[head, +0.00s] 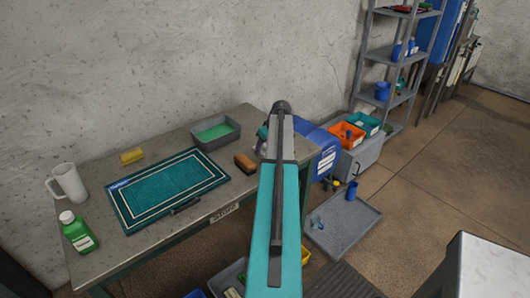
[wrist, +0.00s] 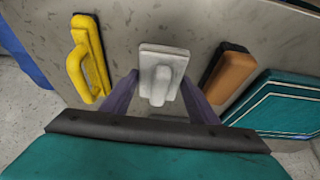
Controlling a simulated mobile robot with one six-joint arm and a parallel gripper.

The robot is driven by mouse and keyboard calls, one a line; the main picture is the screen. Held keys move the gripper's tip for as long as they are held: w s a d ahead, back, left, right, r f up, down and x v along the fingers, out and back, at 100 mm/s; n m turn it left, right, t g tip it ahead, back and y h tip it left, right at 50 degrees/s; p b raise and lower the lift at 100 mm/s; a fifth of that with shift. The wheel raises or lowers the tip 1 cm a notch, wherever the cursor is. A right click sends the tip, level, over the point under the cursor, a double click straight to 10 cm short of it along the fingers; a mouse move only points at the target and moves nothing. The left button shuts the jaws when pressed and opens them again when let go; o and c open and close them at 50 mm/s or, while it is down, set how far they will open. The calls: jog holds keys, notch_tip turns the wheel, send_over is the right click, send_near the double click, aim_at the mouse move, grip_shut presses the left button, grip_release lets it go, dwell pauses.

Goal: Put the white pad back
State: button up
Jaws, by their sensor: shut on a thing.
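The white pad (wrist: 163,62), a pale plate with a raised handle, shows in the middle of the wrist view. My gripper (wrist: 159,94) has its two purple fingers on either side of the pad and is shut on it. The pad is over the grey table (wrist: 130,20); I cannot tell whether it touches the top. In the head view my arm hides the gripper and most of the table's right end. A brown-orange brush (wrist: 230,75) lies to the right of the pad in the wrist view, and a yellow-handled brush (wrist: 85,60) lies to its left.
In the head view the table (head: 95,175) holds a teal rug (head: 165,187), a grey tray with green liquid (head: 215,131), a yellow sponge (head: 131,155), a white mug (head: 67,183) and a green bottle (head: 78,232). A blue bin (head: 326,160) stands beyond the right end.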

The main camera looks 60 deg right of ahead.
jog(key=shift+f+p, duration=0.45)
jog(key=shift+f, duration=1)
jog(key=shift+f, duration=0.15)
jog(key=o, duration=1.2)
jog(key=shift+r, duration=0.25)
jog(key=shift+b+v, duration=1.75)
jog(key=shift+v, duration=4.2)
jog(key=shift+s, duration=0.1)
